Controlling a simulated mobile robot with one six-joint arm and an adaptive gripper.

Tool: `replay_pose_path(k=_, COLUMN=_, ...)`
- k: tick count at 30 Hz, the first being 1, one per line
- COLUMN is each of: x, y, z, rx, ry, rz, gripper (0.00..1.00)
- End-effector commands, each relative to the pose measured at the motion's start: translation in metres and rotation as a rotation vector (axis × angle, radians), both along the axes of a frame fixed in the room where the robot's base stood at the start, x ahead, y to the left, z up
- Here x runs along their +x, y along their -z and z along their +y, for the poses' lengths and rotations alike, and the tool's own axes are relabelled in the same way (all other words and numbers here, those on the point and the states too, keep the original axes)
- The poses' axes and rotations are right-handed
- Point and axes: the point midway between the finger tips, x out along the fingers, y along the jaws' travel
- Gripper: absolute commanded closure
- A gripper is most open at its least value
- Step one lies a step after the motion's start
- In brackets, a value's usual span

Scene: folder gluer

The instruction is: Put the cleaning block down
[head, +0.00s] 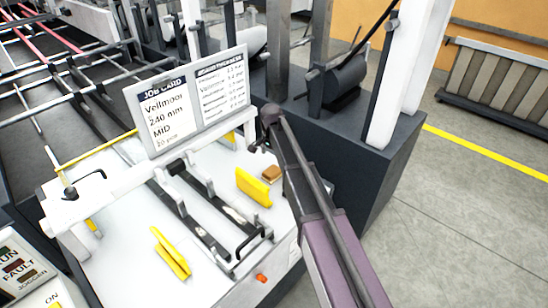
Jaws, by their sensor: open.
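A small block with a brown top and a paler side (271,173), which looks like the cleaning block, rests on the white machine table (210,195). It lies just behind a yellow upright piece, close to the left side of my arm. My arm reaches up from the bottom right and ends in a dark joint above the back right of the table. I cannot make out the jaws of my gripper; nothing shows holding the block.
The yellow upright piece (253,187) stands in front of the block. Yellow strips (171,254) lie at the front left. Dark rails (190,220) cross the table. A job card (167,115) and a second card (223,87) stand behind. Floor at right is clear.

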Motion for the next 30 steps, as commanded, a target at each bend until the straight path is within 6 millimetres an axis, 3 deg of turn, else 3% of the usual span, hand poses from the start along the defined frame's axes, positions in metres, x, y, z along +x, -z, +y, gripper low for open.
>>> replay_pose_path(k=1, x=0.0, y=-0.009, z=0.0, rx=0.0, ry=0.0, rz=0.0, gripper=0.0)
replay_pose_path(k=12, x=0.0, y=-0.037, z=0.0, rx=0.0, ry=0.0, rz=0.0, gripper=0.0)
replay_pose_path(k=30, x=0.0, y=-0.043, z=0.0, rx=0.0, ry=0.0, rz=0.0, gripper=0.0)
